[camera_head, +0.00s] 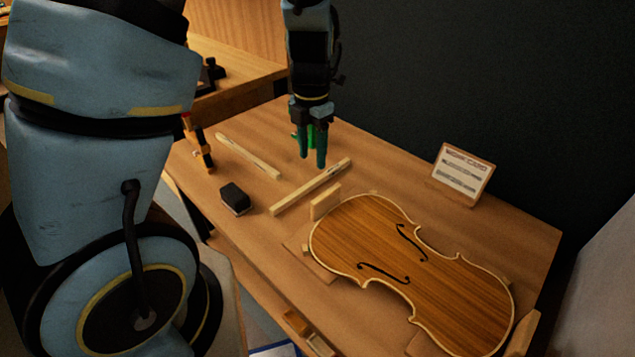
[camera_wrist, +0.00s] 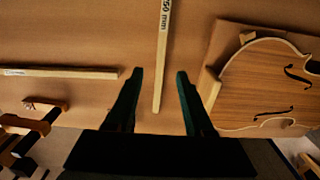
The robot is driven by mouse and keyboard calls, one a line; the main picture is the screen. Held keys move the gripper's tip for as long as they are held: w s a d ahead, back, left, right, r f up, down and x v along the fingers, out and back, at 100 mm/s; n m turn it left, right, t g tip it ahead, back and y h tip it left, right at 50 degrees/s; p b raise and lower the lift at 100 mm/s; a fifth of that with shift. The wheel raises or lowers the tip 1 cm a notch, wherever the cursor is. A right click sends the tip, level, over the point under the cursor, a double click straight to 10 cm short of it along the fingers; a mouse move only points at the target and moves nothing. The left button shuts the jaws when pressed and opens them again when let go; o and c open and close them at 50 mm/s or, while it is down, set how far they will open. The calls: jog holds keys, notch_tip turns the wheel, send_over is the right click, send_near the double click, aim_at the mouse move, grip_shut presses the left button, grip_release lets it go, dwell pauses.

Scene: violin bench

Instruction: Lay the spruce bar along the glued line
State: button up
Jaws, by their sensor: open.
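Two pale wooden bars lie on the bench. One bar (camera_head: 311,186) lies near the violin plate, and its printed label ends in "50 mm". It shows in the wrist view (camera_wrist: 161,62) between the fingers. The other bar (camera_head: 248,156) lies farther left and also shows in the wrist view (camera_wrist: 60,73); I cannot tell from its label which is spruce. My gripper (camera_head: 313,160) is open and empty, pointing down above the nearer bar; it also shows in the wrist view (camera_wrist: 160,74). The violin plate (camera_head: 400,262) lies flat at right with two f-holes. I cannot make out a glued line.
A small pale block (camera_head: 325,202) stands beside the violin plate. A black block (camera_head: 235,198) and an orange-brown clamp (camera_head: 197,145) are at left. A printed card (camera_head: 463,174) stands at the back right. The bench (camera_head: 395,180) is bare between bars and card.

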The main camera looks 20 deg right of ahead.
aim_at(312, 182)
jog(key=shift+s+a+f+p, duration=0.1)
jog(key=shift+f+p, duration=0.1)
jog(key=shift+f, duration=1.6)
jog(key=shift+s+f+p, duration=0.1)
jog(key=shift+f+p, duration=0.1)
jog(key=shift+f, duration=1.55)
jog(key=shift+c, duration=0.2)
grip_shut()
